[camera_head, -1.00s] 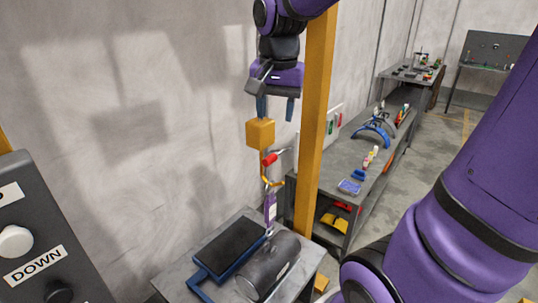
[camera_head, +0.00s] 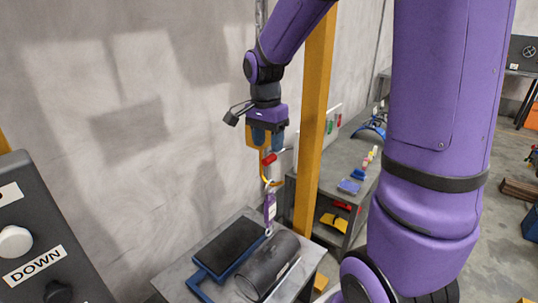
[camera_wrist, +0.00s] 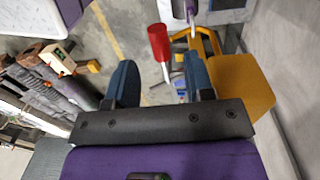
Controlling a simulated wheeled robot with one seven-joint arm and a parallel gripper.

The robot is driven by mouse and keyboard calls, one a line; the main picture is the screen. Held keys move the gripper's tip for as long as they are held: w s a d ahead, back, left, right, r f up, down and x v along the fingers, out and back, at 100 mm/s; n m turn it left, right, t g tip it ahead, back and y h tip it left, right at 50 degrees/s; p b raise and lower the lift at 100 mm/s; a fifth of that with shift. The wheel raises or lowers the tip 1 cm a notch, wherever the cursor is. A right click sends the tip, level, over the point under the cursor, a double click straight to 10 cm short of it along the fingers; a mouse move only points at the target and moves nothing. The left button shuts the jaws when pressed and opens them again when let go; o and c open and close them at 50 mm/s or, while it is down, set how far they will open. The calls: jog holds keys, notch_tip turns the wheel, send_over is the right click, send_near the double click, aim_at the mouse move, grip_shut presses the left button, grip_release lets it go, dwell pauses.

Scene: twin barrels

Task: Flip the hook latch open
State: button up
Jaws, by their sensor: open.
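The yellow hook (camera_head: 264,176) hangs below a yellow block (camera_head: 250,136), with the red latch piece (camera_head: 268,159) beside its top. My gripper (camera_head: 266,147) points down in front of the block, just above the red piece. In the wrist view, my gripper (camera_wrist: 160,66) is open, with its two blue fingers apart. The red latch piece (camera_wrist: 159,42) appears in the gap just beyond the fingertips, apparently not gripped. The yellow hook (camera_wrist: 206,42) and block (camera_wrist: 244,88) are to the right. A purple strap (camera_head: 270,207) hangs from the hook.
A dark barrel (camera_head: 268,266) lies on a grey table (camera_head: 228,226) under the strap, next to a black plate with a blue handle (camera_head: 225,250). A yellow post (camera_head: 316,110) stands right of my gripper. A control panel marked DOWN (camera_head: 40,225) is at the left.

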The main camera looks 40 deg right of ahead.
aim_at(269, 156)
jog(key=shift+s+f, duration=0.15)
jog(key=shift+f, duration=1.95)
grip_shut()
